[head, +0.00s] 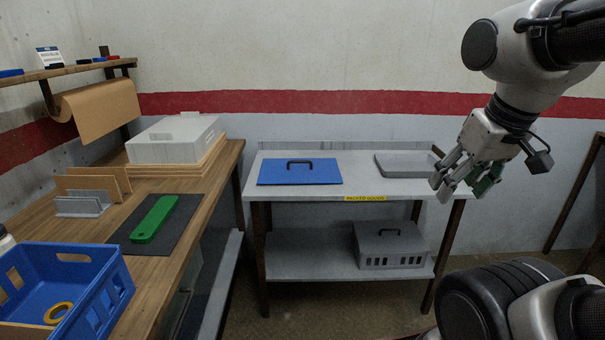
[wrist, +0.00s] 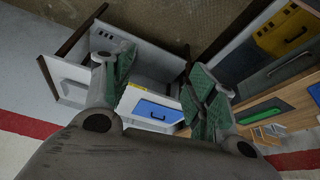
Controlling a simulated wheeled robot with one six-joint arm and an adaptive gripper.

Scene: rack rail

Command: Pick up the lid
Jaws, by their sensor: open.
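A flat blue lid (head: 270,175) with a black bar handle lies on the left part of the grey table top. It also shows in the wrist view (wrist: 158,110), seen between my fingers and far from them. My gripper (head: 460,187) is open and empty, raised at the right, in front of the table's right end. In the wrist view its two green-padded fingers (wrist: 160,85) are spread wide apart with nothing between them.
A shallow grey item (head: 405,166) lies on the table's right part, partly behind my gripper. A grey box (head: 393,252) with a handle sits on the lower shelf. The wooden bench (head: 190,205) at left holds a blue crate (head: 110,290), a green piece (head: 153,219) and a white case (head: 175,143).

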